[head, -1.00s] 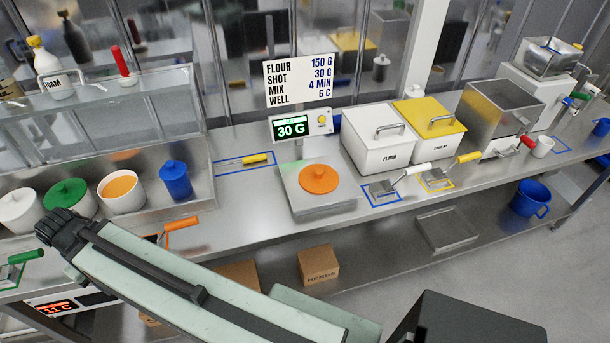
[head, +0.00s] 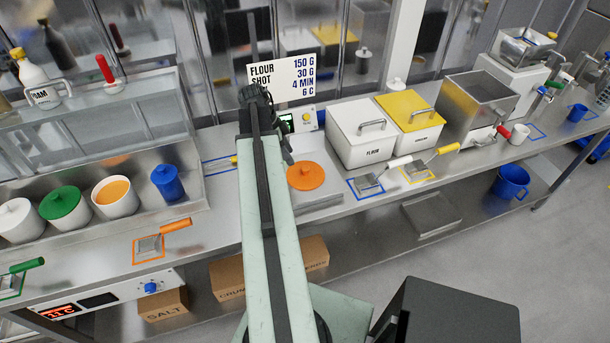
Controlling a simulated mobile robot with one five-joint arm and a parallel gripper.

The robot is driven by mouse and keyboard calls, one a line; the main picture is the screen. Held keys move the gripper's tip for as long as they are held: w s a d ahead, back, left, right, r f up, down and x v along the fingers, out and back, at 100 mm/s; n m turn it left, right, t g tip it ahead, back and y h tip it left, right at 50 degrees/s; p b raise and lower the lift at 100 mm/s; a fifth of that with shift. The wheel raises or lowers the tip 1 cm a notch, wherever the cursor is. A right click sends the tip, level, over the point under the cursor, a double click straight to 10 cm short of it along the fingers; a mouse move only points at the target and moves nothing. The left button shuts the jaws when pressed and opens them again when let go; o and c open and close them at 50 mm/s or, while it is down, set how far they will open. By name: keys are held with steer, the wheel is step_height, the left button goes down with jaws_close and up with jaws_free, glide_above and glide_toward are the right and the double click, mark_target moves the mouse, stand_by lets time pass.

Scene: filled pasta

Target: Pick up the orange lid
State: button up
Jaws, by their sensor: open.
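The orange lid (head: 306,177) is a round disc with a small knob. It lies flat on the steel plate of the scale (head: 322,202), just right of my arm. My arm reaches up the middle of the head view and covers the left part of the scale. My gripper (head: 264,106) is at the dark far end of the arm, above and left of the lid in the picture and apart from it. It is open, with nothing seen in it; its fingers are hard to make out.
A white flour bin (head: 364,133) and a yellow-lidded bin (head: 409,114) stand right of the scale. Scoops lie in marked outlines before them. A blue pot (head: 167,183) and an orange-filled pot (head: 115,196) stand at left. A recipe sign (head: 285,73) rises behind the scale.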

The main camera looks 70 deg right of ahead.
mark_target(305, 168)
steer(key=shift+m, duration=0.6)
steer(key=s+f+b, duration=0.1)
steer(key=s+d+f+b, duration=0.1)
steer(key=s, duration=0.1)
steer(key=shift+d+f+b, duration=0.1)
steer(key=shift+f+b, duration=0.15)
steer(key=shift+b, duration=0.05)
steer(key=b+x, duration=0.4)
steer(key=x, duration=0.1)
steer(key=shift+s+f+b, duration=0.1)
steer(key=shift+s+b, duration=0.2)
steer(key=shift+b, duration=0.1)
jaws_close()
